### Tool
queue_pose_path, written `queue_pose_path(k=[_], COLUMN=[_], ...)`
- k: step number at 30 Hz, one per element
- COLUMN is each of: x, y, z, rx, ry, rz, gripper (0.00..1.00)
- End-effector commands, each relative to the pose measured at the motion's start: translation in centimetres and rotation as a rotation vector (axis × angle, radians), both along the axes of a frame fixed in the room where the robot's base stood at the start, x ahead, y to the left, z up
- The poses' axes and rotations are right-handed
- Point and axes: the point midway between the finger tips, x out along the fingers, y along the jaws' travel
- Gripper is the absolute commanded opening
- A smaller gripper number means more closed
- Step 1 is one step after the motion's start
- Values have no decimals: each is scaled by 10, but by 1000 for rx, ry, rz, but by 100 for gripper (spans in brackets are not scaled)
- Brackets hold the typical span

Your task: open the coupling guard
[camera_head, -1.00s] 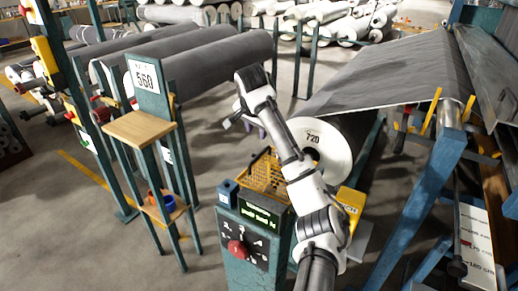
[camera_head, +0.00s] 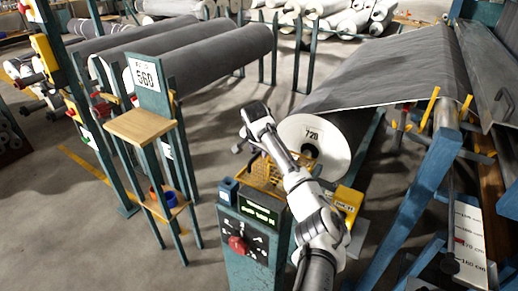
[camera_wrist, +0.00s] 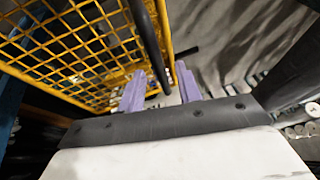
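The coupling guard (camera_head: 258,174) is a yellow mesh cage behind the control post, left of the big roll marked 720. In the wrist view its mesh (camera_wrist: 75,50) fills the upper left, with a dark bar (camera_wrist: 145,30) along its near side that looks like a handle. My gripper (camera_head: 243,150) is just above the guard in the head view, where my arm hides part of the cage. In the wrist view my gripper (camera_wrist: 160,74) has its two purple fingers apart. The bar's lower end shows between them; I cannot tell whether they touch it.
The control post (camera_head: 245,240) with a red knob and green display stands in front of the guard. The grey roll marked 720 (camera_head: 335,135) is close on the right. A small wooden-topped stand (camera_head: 140,125) is on the left, with open floor between.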

Motion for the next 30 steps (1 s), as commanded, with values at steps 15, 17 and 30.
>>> queue_pose_path(k=[15, 17, 30], x=[0, 0, -1], y=[0, 0, -2], z=[0, 0, 6], rx=[0, 0, 28], ry=[0, 0, -12], rz=[0, 0, 0], gripper=[0, 0, 0])
